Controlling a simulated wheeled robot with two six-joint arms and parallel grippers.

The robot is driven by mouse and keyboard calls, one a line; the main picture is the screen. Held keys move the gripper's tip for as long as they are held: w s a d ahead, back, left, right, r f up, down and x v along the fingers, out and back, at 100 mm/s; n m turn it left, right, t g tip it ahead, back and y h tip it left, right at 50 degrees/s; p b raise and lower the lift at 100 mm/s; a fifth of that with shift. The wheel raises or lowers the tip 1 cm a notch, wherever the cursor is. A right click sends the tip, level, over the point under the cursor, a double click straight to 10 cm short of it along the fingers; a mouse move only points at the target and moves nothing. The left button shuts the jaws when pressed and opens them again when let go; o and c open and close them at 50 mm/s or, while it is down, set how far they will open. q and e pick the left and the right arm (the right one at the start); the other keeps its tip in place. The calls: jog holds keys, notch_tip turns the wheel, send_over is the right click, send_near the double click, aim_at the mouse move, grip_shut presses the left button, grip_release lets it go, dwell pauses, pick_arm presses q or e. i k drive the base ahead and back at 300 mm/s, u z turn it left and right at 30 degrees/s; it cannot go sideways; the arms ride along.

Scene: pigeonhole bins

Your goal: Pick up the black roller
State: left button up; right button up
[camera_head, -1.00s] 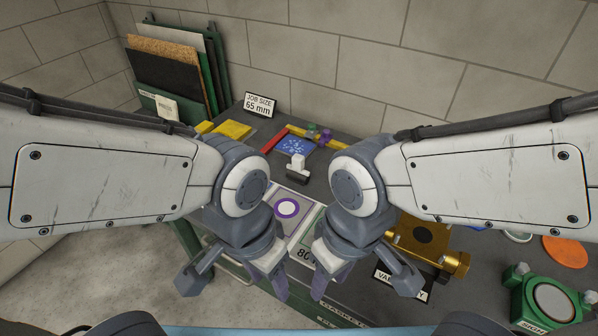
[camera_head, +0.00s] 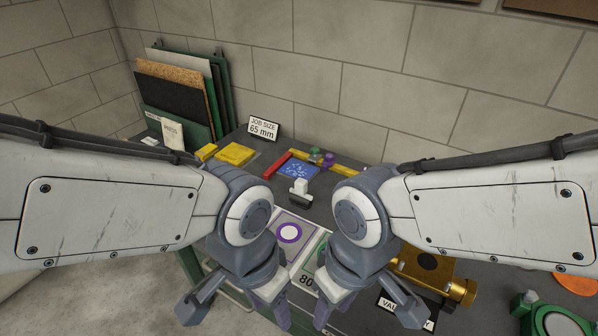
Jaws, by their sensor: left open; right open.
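A small tool with a white upper part and a dark, bar-like lower part, which looks like the black roller (camera_head: 301,199), stands on the grey bench beyond my two grippers. It shows in the gap between my arms and nothing touches it. My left gripper (camera_head: 236,308) is open and empty at the lower left, in front of the bench edge. My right gripper (camera_head: 367,310) is open and empty at the lower middle. Both point downward, nearer to me than the roller.
A card with a purple ring (camera_head: 289,232) lies in front of the roller. A blue sheet (camera_head: 297,170) and red bar (camera_head: 276,163) lie behind. A brass block (camera_head: 428,264) and green fixture (camera_head: 552,322) are at right. A rack of sheets (camera_head: 172,95) stands back left.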

aim_at(298, 197)
jog(key=k, duration=0.5)
jog(key=u, duration=0.85)
jog(key=i, duration=0.9)
jog(key=z, duration=2)
